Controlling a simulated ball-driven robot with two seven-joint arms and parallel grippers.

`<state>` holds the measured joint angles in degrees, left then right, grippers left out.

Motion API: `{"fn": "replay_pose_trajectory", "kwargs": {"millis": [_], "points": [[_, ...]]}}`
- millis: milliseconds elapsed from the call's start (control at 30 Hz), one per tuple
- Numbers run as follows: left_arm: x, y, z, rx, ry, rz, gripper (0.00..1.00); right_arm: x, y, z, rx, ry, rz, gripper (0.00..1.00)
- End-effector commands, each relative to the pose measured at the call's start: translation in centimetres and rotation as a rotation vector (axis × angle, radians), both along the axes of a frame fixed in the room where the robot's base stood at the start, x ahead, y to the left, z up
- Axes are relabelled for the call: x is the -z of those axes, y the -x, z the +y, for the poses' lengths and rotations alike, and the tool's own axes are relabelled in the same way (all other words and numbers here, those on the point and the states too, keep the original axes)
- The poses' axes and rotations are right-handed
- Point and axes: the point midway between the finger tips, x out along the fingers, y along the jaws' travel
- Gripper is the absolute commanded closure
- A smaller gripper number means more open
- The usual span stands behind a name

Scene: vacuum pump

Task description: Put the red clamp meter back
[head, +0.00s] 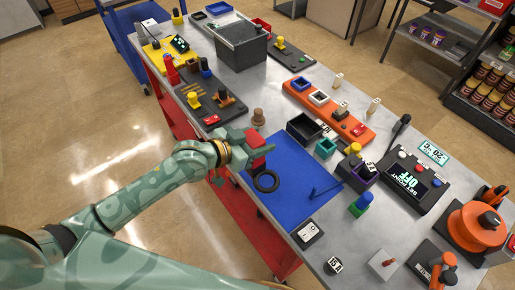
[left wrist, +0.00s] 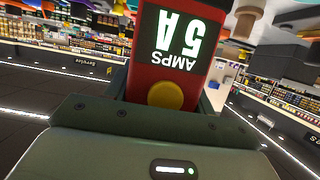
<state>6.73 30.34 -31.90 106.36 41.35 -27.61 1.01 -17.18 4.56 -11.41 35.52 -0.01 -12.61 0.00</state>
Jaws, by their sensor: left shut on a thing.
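The red clamp meter (head: 255,138) is in my left gripper (head: 254,150), at the left edge of the blue mat (head: 292,172) in the head view. My left gripper is shut on it, with the fingers hiding its middle. In the left wrist view the clamp meter (left wrist: 152,88) stands up between the fingers, with a lit screen reading 5 A AMPS upside down and a yellow round button. A black ring (head: 266,188) shows just below the red body; I cannot tell whether it is part of the meter. My right gripper is not in view.
A grey bin (head: 241,55) stands toward the far end of the bench. An orange rack (head: 327,112) and a black box (head: 303,132) lie beyond the mat. A black display panel (head: 414,181) and orange round device (head: 476,226) stand at right. A brown knob (head: 258,117) stands near the gripper.

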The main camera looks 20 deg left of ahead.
Motion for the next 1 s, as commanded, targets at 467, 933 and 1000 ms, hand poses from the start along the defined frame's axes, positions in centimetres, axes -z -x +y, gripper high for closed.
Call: {"fn": "replay_pose_trajectory", "kwargs": {"millis": [467, 933, 1000], "points": [[3.4, -0.4, 0.1, -0.001, 0.0, -0.002, 0.9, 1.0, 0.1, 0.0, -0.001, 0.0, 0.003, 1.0], [3.7, -0.4, 0.1, -0.001, -0.001, -0.001, 0.24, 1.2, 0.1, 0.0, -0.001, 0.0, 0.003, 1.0], [3.4, -0.4, 0.1, -0.001, 0.0, -0.002, 0.24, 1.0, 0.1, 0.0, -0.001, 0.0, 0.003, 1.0]]}}
